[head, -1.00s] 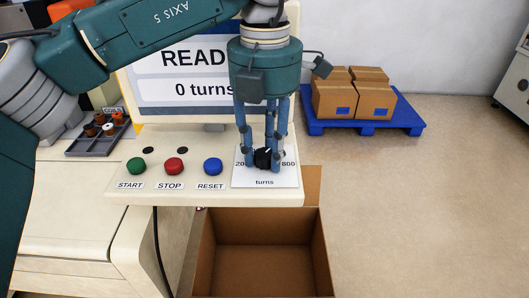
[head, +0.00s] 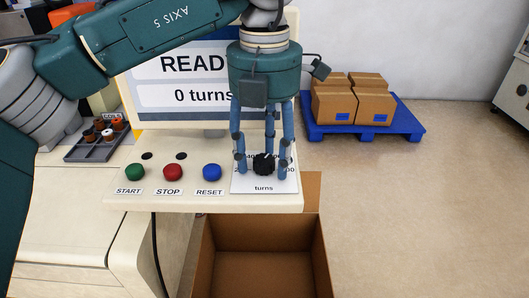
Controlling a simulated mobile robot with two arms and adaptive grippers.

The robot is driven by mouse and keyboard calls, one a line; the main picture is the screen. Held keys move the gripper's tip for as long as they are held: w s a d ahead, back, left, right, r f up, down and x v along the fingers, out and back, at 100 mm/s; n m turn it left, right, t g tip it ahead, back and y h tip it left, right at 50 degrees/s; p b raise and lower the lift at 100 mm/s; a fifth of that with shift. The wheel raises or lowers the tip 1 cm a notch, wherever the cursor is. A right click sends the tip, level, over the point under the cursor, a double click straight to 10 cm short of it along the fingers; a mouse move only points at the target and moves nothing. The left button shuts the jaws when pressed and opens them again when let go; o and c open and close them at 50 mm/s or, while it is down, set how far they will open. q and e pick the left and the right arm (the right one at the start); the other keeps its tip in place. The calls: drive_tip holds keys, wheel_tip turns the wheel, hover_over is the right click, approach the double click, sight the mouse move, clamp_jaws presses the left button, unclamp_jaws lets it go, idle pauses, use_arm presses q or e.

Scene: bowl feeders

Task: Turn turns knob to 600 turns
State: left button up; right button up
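The black turns knob (head: 263,164) sits on a white dial plate (head: 262,185) labelled "turns" at the right end of the cream control panel. Its pointer direction is too small to read surely, and the fingers hide part of the scale numbers. My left gripper (head: 263,170) points down over the plate. Its blue fingers are spread on either side of the knob, with visible gaps between fingertips and knob. The screen (head: 186,80) reads "0 turns" below a partly hidden "READ…". My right gripper is not in view.
Green START (head: 135,172), red STOP (head: 173,172) and blue RESET (head: 212,172) buttons stand left of the plate. An open cardboard box (head: 262,275) is below the panel. A blue pallet (head: 365,132) with cartons stands on the floor behind right.

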sight(264, 158)
use_arm(q)
wheel_tip(264, 158, up, 12)
idle(0.6)
